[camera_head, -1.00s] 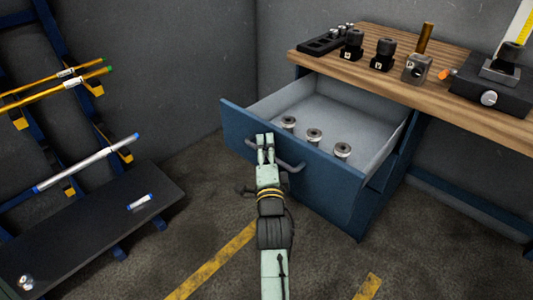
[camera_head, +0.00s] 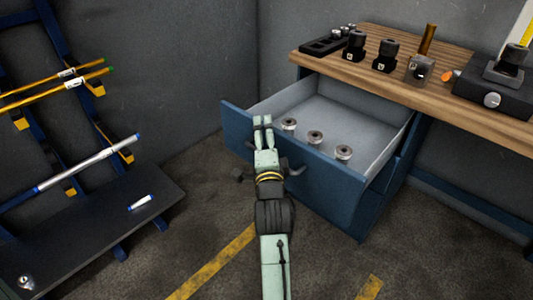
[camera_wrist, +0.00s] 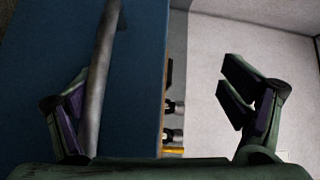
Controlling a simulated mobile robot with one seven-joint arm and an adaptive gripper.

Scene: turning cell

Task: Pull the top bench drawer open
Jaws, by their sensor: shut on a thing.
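The top bench drawer (camera_head: 325,192) has a blue front and stands pulled out from the bench, its grey inside showing. Its bar handle (camera_head: 297,171) is partly hidden behind my gripper in the head view. My gripper (camera_head: 262,119) is in front of the drawer front, its fingertips near the top edge and above the handle. In the wrist view the fingers of my gripper (camera_wrist: 155,75) stand wide apart. The handle (camera_wrist: 103,65) runs close beside the left finger, and the right finger shows against the drawer's inside.
Several metal round parts (camera_head: 315,137) stand in the drawer. The wooden bench top (camera_head: 455,103) carries tool holders and a dark block. A rack (camera_head: 97,215) with bars stands at the left.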

